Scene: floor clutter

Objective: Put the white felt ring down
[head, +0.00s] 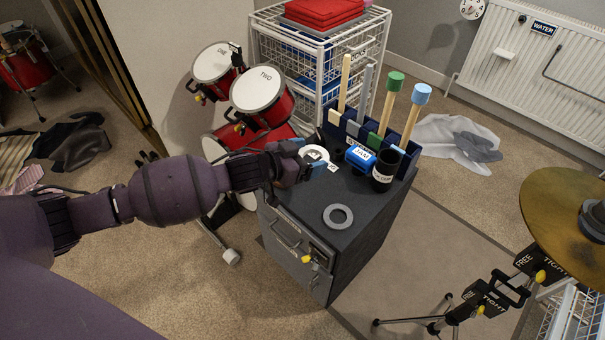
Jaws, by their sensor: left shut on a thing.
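The white felt ring (315,149) shows at the left back of the dark cabinet top (368,205), partly hidden by my left gripper (304,166). My left gripper is shut on the ring's near side. I cannot tell whether the ring touches the cabinet top or is just above it. A small white tag (333,167) shows beside it. A grey ring (338,216) lies flat near the front of the cabinet top. My right gripper is not in view.
A blue labelled box (360,157), a black cup (384,171) and a rack with several upright sticks (391,98) crowd the back of the top. Red drums (262,95) stand at the left behind my arm. A cymbal (565,222) is at the right.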

